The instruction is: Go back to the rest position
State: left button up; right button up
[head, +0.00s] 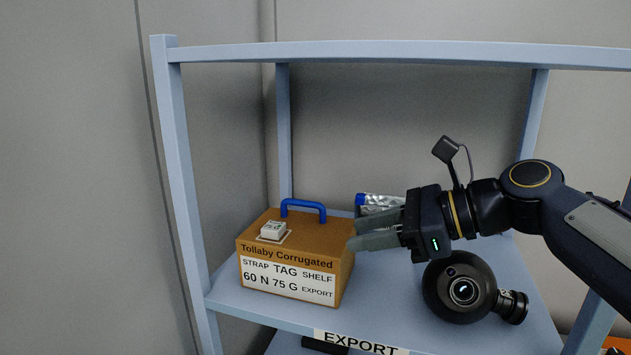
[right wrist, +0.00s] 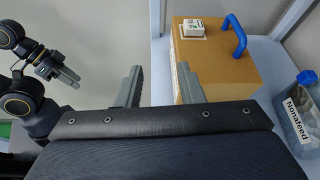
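My right gripper (head: 352,236) reaches in from the right over the shelf, its two grey fingers apart with nothing held between them. Its fingers also show apart in the right wrist view (right wrist: 160,84). The fingertips are close to the right side of a brown box; I cannot tell whether they touch it. My left gripper (right wrist: 64,77) shows small at the left of the right wrist view, away from the box; its finger gap is unclear. It is not in the head view.
The brown box (head: 300,244) with a blue handle and a small white block (head: 272,230) on top stands on a blue-grey shelf (head: 222,300). A blue-capped container (right wrist: 300,110) is behind. A round black lens-fronted object (head: 450,300) is below my right gripper. Shelf posts flank the space.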

jog(key=s+d+f+n+h, duration=0.4)
jog(key=s+d+f+n, duration=0.2)
jog(key=s+f+n, duration=0.3)
jog(key=s+d+f+n+t+h, duration=0.1)
jog(key=s+d+f+n+h, duration=0.3)
jog(key=f, duration=1.4)
jog(key=s+d+n, duration=0.3)
jog(key=s+n, duration=0.3)
jog(key=s, duration=0.1)
jog(key=shift+f+h, duration=0.2)
jog(key=shift+h, duration=0.2)
jog(key=shift+s, duration=0.1)
